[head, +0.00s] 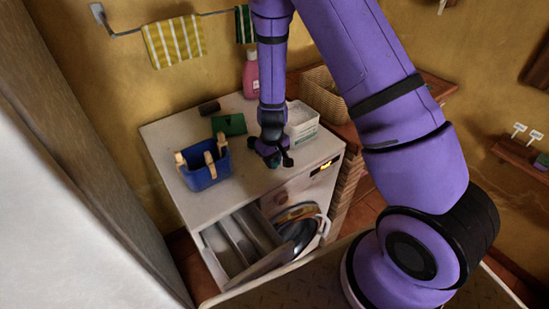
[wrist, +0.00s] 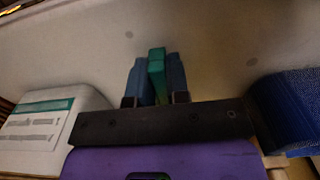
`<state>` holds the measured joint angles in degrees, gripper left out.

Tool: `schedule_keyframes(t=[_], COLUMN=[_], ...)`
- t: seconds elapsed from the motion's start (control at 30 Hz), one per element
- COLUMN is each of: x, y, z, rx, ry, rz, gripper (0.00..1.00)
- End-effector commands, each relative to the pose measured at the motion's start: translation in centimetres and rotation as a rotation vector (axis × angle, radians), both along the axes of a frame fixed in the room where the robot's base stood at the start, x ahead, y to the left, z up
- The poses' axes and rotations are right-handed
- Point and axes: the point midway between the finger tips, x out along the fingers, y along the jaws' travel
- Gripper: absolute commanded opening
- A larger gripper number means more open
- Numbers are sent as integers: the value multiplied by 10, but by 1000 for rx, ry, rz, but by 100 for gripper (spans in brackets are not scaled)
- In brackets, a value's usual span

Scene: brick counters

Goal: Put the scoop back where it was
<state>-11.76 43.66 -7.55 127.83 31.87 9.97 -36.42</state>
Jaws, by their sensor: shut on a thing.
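My gripper (head: 271,157) points down just above the top of the white washing machine (head: 215,207), between the blue basket and the white box. In the wrist view its blue fingers (wrist: 157,82) are shut on a narrow green piece (wrist: 157,66), which I take to be the scoop's handle. The rest of the scoop is hidden. In the head view only a small teal bit shows at the fingers. The white box (head: 301,124) stands close beside the gripper, to its right and behind; it also shows at the left of the wrist view (wrist: 50,125).
The blue basket (head: 205,177) with wooden pegs stands left of the gripper. A green block (head: 229,125), a dark brush (head: 209,107) and a pink bottle (head: 250,76) stand behind. A compartmented drawer (head: 240,247) is open at the front. The machine top's front left is clear.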

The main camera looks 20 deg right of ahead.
Motion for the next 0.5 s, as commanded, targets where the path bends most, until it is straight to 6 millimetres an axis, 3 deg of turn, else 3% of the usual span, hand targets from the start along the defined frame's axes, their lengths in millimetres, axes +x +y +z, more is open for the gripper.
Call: schedule_keyframes(t=[0.37, 0.4, 0.5], x=[0, 0, 0], y=[1, 1, 1], z=[-4, -4, -4], rx=[0, 0, 0], ry=[-1, -1, -1], rz=[0, 0, 0], gripper=[0, 21, 42])
